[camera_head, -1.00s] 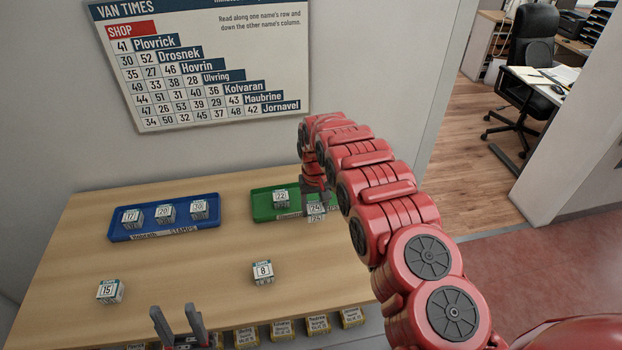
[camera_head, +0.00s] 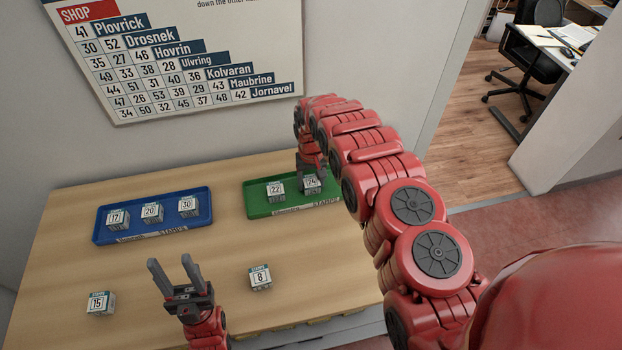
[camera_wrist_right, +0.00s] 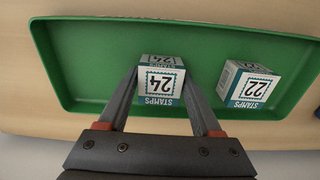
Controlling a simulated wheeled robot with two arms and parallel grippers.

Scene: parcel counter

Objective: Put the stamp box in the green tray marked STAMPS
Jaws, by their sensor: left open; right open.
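The green tray (camera_head: 262,207) lies at the back right of the counter. Two white-and-teal stamp boxes sit in it: box 22 (camera_head: 276,191) and box 24 (camera_head: 312,184). My right gripper (camera_head: 311,174) is open over the tray, with its fingers on either side of box 24. The right wrist view shows box 24 (camera_wrist_right: 161,80) between the spread fingers (camera_wrist_right: 163,74), and box 22 (camera_wrist_right: 246,84) beside it. Stamp box 8 (camera_head: 260,277) and stamp box 15 (camera_head: 100,303) stand on the bare counter. My left gripper (camera_head: 175,272) is open and empty above the front of the counter.
A blue tray (camera_head: 185,235) at the back left holds boxes 17 (camera_head: 117,219), 20 (camera_head: 152,213) and 30 (camera_head: 188,206). The counter's middle is largely clear.

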